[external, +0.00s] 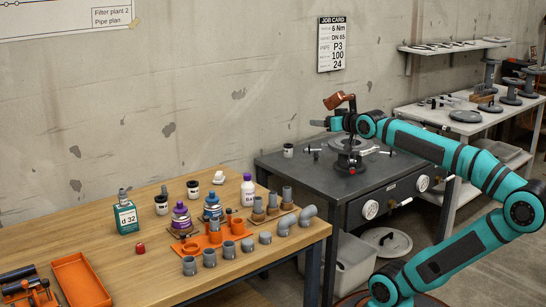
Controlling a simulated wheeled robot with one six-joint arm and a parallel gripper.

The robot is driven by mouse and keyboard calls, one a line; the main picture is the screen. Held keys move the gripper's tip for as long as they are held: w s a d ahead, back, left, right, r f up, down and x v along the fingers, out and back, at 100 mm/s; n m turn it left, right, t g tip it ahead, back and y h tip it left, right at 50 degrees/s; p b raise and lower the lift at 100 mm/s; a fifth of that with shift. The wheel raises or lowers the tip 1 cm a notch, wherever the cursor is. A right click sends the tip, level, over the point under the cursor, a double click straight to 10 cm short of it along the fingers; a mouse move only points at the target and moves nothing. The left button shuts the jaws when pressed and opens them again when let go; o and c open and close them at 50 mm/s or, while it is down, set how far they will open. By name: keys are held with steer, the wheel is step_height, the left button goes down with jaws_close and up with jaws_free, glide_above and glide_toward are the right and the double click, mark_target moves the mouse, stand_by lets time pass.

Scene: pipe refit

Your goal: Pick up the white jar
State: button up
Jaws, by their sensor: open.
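Several small white jars with dark bands are in view. One jar (288,150) stands upright on the left part of the grey workbench. Two more, a left jar (161,205) and a right jar (193,190), stand on the wooden table among bottles. I cannot tell which one the task means. My gripper (326,122) is at the end of the teal arm, above the grey bench, up and to the right of the bench jar and apart from it. It is open; its fingers are small and I see nothing held between them.
A flanged fixture (348,145) stands on the grey bench (325,180), below my gripper.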

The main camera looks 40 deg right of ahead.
steer(key=w+a+r+g+y, duration=0.15)
steer(key=w+a+g, duration=0.3)
steer(key=w, duration=0.85)
steer(key=n+g+h, duration=0.1)
steer(key=g+h, duration=0.1)
steer(key=g, duration=0.9)
glide_above(193, 188)
steer(key=w+d, duration=0.1)
steer(key=w, duration=0.1)
step_height(193, 188, down, 16)
step_height(193, 188, down, 12)
steer(key=shift+w+d+r, duration=0.1)
steer(key=shift+d, duration=0.05)
steer(key=shift+f, duration=2.7)
steer(key=c, duration=1.1)
